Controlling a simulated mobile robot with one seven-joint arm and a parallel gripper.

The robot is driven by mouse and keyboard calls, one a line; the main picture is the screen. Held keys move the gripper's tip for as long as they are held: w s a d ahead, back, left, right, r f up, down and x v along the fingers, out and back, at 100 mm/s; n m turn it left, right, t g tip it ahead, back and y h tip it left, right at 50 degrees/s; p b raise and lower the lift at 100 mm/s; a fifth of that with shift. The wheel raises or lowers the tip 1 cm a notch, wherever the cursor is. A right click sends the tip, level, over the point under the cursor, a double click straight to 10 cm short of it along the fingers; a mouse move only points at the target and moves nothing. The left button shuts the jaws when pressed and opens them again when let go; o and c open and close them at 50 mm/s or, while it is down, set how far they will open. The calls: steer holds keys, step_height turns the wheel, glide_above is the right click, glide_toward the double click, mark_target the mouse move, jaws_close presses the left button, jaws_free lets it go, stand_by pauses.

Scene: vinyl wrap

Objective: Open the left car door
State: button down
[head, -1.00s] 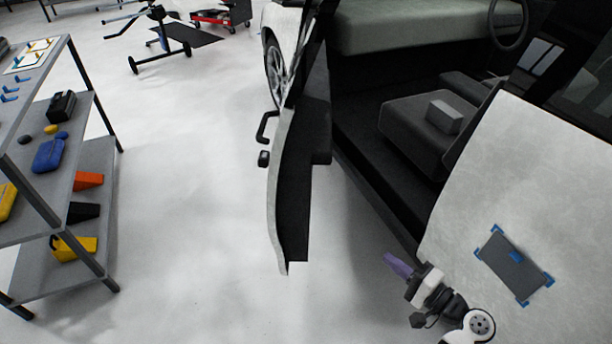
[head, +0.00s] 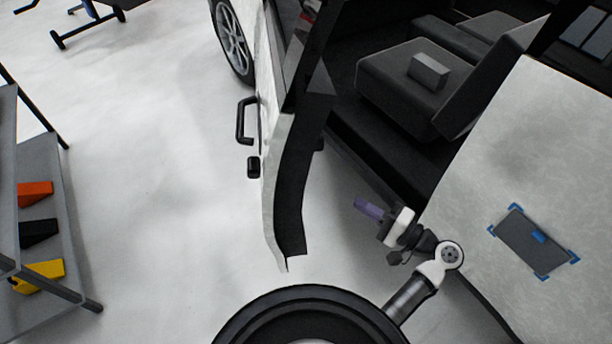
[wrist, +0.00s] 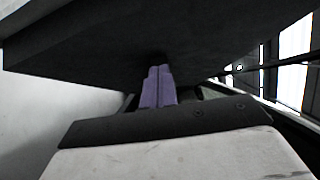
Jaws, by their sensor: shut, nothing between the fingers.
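The left car door (head: 288,190) stands swung out from the car, seen nearly edge-on in the head view. Its black handle (head: 244,120) is on the outer side, facing left. My gripper (head: 358,204) is on the inner side of the door, in the doorway, with its purple fingers shut and empty, pointing left toward the door. In the wrist view the shut fingers (wrist: 158,87) reach up to a dark panel (wrist: 150,45), likely the door's inner face. I cannot tell whether they touch it.
The car's seat (head: 400,80) and dark interior are beyond the doorway. A white body panel (head: 470,180) with a grey taped patch (head: 533,243) is right of my arm. A shelf (head: 45,190) with wedges stands at the left. The floor between shelf and door is clear.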

steer(key=s+a+p+x, duration=0.1)
steer(key=p+x, duration=0.3)
steer(key=x, duration=0.8)
steer(key=shift+s+a, duration=0.5)
steer(key=shift+a, duration=0.15)
